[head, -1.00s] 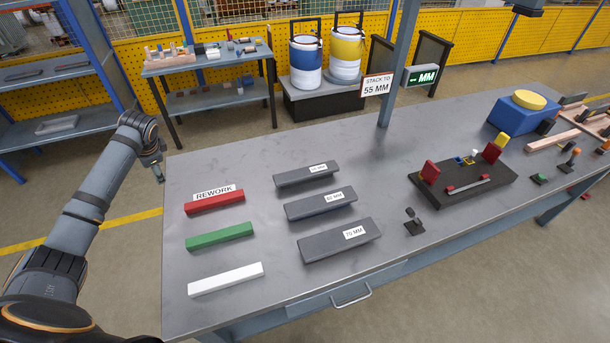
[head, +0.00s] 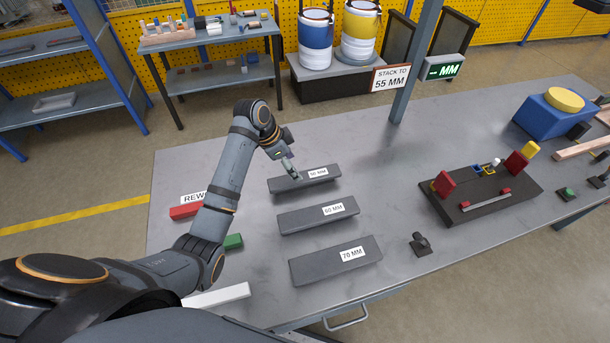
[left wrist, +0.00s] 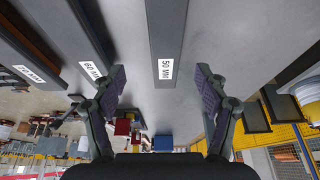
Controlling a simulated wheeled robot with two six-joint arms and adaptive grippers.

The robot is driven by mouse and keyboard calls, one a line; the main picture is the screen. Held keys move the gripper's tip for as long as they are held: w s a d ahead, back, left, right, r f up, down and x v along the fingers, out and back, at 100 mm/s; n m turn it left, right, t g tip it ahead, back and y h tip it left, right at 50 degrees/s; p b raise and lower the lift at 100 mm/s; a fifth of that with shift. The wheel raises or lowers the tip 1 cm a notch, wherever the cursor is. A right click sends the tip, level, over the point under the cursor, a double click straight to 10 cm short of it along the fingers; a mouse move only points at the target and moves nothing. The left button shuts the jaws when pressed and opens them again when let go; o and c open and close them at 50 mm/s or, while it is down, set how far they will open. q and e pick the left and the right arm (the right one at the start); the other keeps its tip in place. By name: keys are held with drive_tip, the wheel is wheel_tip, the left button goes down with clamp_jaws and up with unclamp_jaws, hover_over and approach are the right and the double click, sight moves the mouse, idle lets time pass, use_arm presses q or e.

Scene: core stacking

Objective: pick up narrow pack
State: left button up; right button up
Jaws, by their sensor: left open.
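The narrow pack is the grey bar labelled 50 MM (head: 322,177), lying at the back of a column of three bars on the table. My left gripper (head: 292,174) is just above its left half in the head view. In the left wrist view the pack (left wrist: 166,25) lies between the two open fingers (left wrist: 160,85), its labelled end facing the camera's lower side. The fingers look apart from it, and nothing is held. My right gripper is not in view.
The 60 MM bar (head: 300,219) and 70 MM bar (head: 315,267) lie in front. Red (head: 184,211), green (head: 233,242) and white (head: 220,296) bars lie left, partly behind my arm. A black fixture (head: 490,205) stands right. The sign post (head: 412,75) rises behind.

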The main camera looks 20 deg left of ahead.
sight(305, 176)
use_arm(q)
drive_tip(key=shift+x, duration=1.2)
drive_tip(key=shift+w+d+f+p, duration=0.3)
drive_tip(key=shift+w+f+p, duration=0.05)
drive_tip(key=shift+w+f, duration=0.25)
drive_tip(key=x, duration=0.3)
drive_tip(key=shift+w, duration=0.1)
drive_tip(key=shift+w+d+f, duration=0.1)
drive_tip(key=shift+w+f, duration=0.05)
drive_tip(key=shift+f, duration=0.25)
drive_tip(key=c, duration=1.5)
drive_tip(key=shift+r, duration=0.1)
clamp_jaws()
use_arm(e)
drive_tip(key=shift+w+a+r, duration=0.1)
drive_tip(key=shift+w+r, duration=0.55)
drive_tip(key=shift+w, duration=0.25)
use_arm(q)
drive_tip(key=shift+p, duration=0.3)
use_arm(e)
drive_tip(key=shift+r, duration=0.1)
